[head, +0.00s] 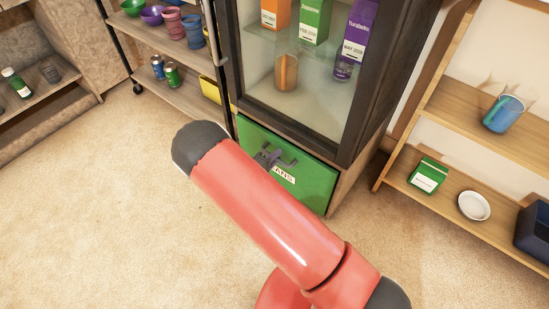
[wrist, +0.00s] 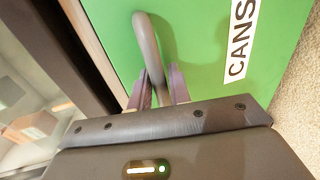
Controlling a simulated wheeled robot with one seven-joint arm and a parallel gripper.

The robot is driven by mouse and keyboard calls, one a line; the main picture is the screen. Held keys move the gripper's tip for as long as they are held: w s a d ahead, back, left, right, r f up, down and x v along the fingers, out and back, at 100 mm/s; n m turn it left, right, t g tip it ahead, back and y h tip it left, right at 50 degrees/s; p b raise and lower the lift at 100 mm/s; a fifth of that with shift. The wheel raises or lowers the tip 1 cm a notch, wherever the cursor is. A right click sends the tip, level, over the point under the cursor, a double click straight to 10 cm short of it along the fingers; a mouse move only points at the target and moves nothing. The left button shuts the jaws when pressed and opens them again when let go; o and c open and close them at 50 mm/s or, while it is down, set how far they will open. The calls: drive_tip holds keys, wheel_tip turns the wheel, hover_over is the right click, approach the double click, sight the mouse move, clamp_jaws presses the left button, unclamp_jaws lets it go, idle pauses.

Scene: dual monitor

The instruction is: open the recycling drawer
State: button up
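The green drawer front (head: 312,182) is at the bottom of the dark-framed glass cabinet (head: 345,150) and looks flush with it. It carries a white label reading "CANS", seen large in the wrist view (wrist: 240,40). Its grey bar handle (wrist: 146,35) runs down between the two fingers of my gripper (wrist: 160,80). The fingers sit close on both sides of the handle and look shut on it. In the head view my gripper (head: 268,157) is at the drawer front, partly hidden by my red arm.
A wheeled shelf rack (head: 185,98) with cups and cans stands to the left of the cabinet. A wooden shelf (head: 455,205) with a green box, white bowl and blue cup stands to the right. The carpet in front is clear.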

drive_tip(key=shift+c, duration=0.2)
clamp_jaws()
drive_tip(key=shift+s, duration=0.15)
drive_tip(key=f+b+v, duration=0.2)
drive_tip(key=b+v, duration=0.1)
drive_tip(key=v, duration=1)
drive_tip(key=s+f+b+v, duration=0.1)
drive_tip(key=f+b+v, duration=0.2)
drive_tip(key=v, duration=1)
drive_tip(key=shift+a+b, duration=0.2)
drive_tip(key=shift+b, duration=0.2)
drive_tip(key=shift+w, duration=0.15)
drive_tip(key=shift+o, duration=0.2)
unclamp_jaws()
